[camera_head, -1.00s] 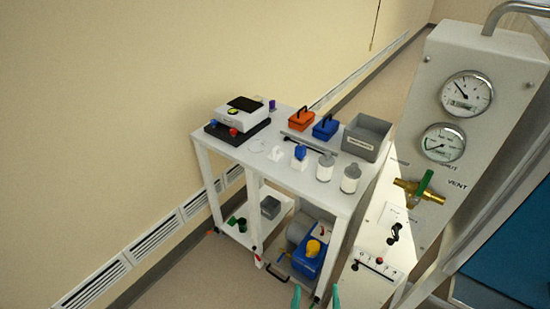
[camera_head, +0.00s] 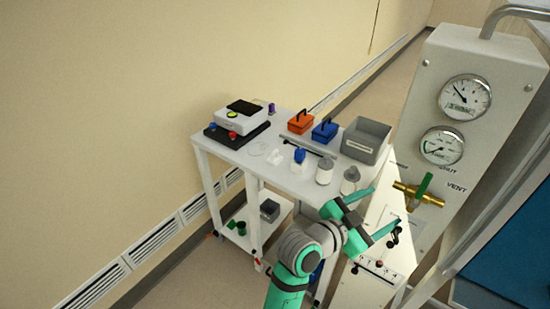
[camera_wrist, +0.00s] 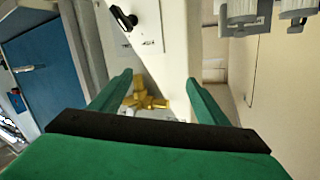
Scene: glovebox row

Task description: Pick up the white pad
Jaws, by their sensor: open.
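A small white object (camera_head: 274,157) lies on the cart top between a clear round dish (camera_head: 258,148) and a blue-topped white bottle (camera_head: 299,156). It may be the white pad, but it is too small to tell. My green gripper (camera_head: 385,206) is open, to the right of the cart's near corner and far from that object. Its two fingers also show in the wrist view (camera_wrist: 160,78), with nothing held between them. No white pad can be made out in the wrist view.
Two white jars (camera_head: 325,170) stand near the cart's near edge, one partly behind my gripper. A grey bin (camera_head: 366,139), orange box (camera_head: 301,122) and blue box (camera_head: 325,130) stand behind. A gauge panel (camera_head: 470,140) with a brass valve (camera_head: 418,194) is close on the right.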

